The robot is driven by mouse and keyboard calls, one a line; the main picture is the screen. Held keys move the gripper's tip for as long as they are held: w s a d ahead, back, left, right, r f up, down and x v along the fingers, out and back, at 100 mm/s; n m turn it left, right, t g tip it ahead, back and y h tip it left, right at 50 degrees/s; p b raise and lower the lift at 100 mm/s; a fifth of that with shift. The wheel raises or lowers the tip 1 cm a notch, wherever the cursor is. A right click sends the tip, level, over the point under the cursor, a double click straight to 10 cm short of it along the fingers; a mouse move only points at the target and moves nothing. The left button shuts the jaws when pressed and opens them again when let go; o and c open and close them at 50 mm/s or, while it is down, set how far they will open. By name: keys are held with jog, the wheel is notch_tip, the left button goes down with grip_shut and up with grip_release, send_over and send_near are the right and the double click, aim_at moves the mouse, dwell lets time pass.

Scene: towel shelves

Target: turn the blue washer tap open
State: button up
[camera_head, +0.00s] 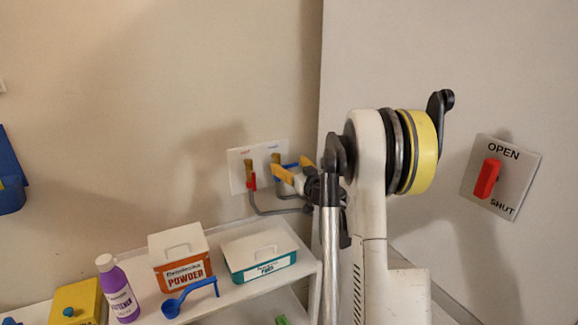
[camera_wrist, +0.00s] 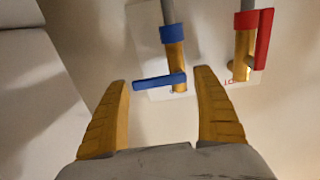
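The blue washer tap has a brass body and a blue lever (camera_wrist: 158,81). In the wrist view the lever lies crosswise to its pipe, below a blue collar (camera_wrist: 173,33). In the head view only a bit of blue (camera_head: 290,165) shows behind my fingers. My gripper (camera_head: 292,168) is at the wall plate with its yellow fingers spread and nothing held. In the wrist view my gripper (camera_wrist: 163,78) has its fingertips on either side of the blue lever; the lever's free end is close to the left fingertip. I cannot tell whether they touch.
The red tap (camera_wrist: 244,55) is beside the blue one, its lever along the pipe. The white wall plate (camera_head: 237,160) carries both. Below is a shelf with a powder box (camera_head: 182,270), a teal box (camera_head: 258,262), a blue scoop (camera_head: 190,296) and a purple bottle (camera_head: 119,290).

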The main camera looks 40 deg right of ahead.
jog(key=c, duration=0.8)
jog(key=shift+c, duration=0.2)
jog(key=shift+f, duration=0.1)
jog(key=m, duration=0.1)
jog(key=m+b, duration=0.1)
jog(key=m, duration=0.1)
jog(key=shift+f, duration=0.4)
jog(key=m, duration=0.1)
jog(key=m+b, duration=0.1)
jog(key=m, duration=0.1)
jog(key=shift+f+m, duration=0.3)
jog(key=shift+f, duration=0.1)
jog(key=m, duration=0.3)
jog(key=a+f+m+b, duration=0.1)
jog(key=m, duration=0.3)
jog(key=a+m+b, duration=0.1)
jog(key=m, duration=0.3)
jog(key=shift+w+f, duration=0.2)
jog(key=shift+f, duration=0.15)
